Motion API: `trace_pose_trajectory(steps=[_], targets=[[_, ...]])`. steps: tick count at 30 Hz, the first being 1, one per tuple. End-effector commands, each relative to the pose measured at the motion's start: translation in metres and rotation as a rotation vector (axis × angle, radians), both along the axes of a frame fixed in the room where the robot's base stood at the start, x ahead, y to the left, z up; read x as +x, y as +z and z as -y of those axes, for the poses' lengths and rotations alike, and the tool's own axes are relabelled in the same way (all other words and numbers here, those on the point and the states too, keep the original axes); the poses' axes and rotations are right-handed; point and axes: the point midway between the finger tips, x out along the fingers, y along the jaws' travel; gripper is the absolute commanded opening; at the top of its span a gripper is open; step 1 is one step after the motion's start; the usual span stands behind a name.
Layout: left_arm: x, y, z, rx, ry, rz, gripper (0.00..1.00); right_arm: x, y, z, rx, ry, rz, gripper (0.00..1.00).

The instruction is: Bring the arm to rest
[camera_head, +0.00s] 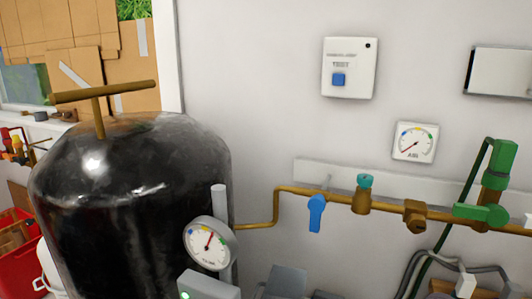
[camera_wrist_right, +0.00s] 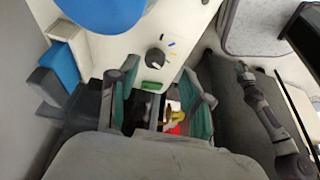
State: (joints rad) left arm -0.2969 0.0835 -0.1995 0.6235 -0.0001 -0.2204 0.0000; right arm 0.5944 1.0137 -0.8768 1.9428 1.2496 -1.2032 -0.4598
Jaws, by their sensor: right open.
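My right gripper (camera_wrist_right: 160,84) shows in the right wrist view. Its two fingers with teal pads stand apart, one on each side of the gap, and nothing is held between them. Past the fingers is a white panel with a dark round knob (camera_wrist_right: 155,58) and a green rectangular part (camera_wrist_right: 152,86). Neither gripper shows in the head view. A dark grey jointed arm link (camera_wrist_right: 265,115) lies at the right of the wrist view; I cannot tell which arm it belongs to.
In the head view a black tank (camera_head: 130,190) with a T-handle (camera_head: 105,92) stands left. A gauge (camera_head: 209,245) is beside it. A brass pipe (camera_head: 385,204) with a blue valve handle (camera_head: 316,212) runs along the wall. A TEST switch box (camera_head: 350,58) hangs above.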

Motion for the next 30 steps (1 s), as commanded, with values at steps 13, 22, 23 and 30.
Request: trace_pose_trajectory(steps=[13,22,23,30], targets=[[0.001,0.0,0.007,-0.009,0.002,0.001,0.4,-0.035,-0.026,-0.062,0.033,0.01,0.019,0.49],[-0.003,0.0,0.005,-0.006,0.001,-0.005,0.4,-0.079,-0.037,-0.109,0.098,-0.178,0.048,0.49],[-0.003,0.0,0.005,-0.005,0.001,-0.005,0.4,-0.085,-0.038,-0.111,0.103,-0.225,0.047,0.49],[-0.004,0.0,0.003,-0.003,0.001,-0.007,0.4,-0.12,-0.043,-0.085,0.074,-0.581,0.027,0.49]])
